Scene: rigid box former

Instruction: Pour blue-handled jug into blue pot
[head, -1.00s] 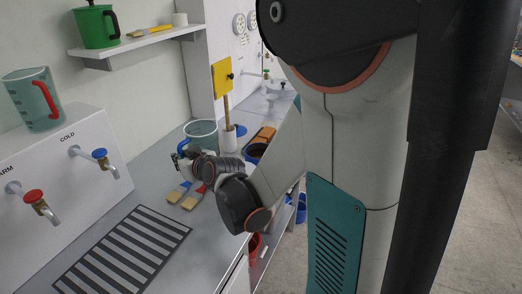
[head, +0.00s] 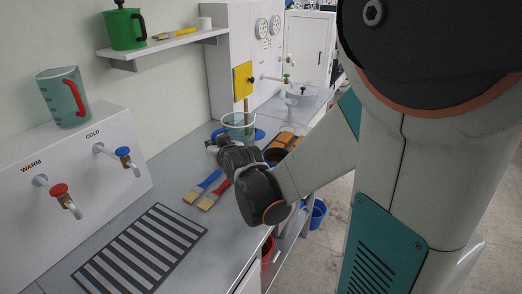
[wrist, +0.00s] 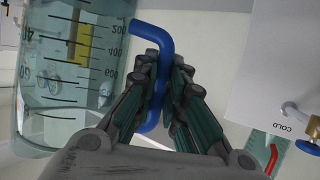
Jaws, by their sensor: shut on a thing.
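The blue-handled jug (head: 238,123) is clear with a bluish tint and looks about upright above the grey counter. It fills the left of the wrist view (wrist: 75,75), with measuring marks on its side. My gripper (wrist: 165,75) is shut on its blue handle (wrist: 160,40). In the head view my wrist hides most of the fingers and the jug's lower part. Whether the jug holds liquid is unclear. A blue piece (head: 259,134) shows just right of the jug, partly hidden; I cannot tell whether it is the blue pot.
Two paintbrushes (head: 207,190) and a black-striped grate (head: 140,250) lie on the counter. A brown block (head: 285,139) lies right of the jug. A red-handled jug (head: 62,97) stands on the tap box (head: 85,165). A yellow panel (head: 243,79) stands behind my jug.

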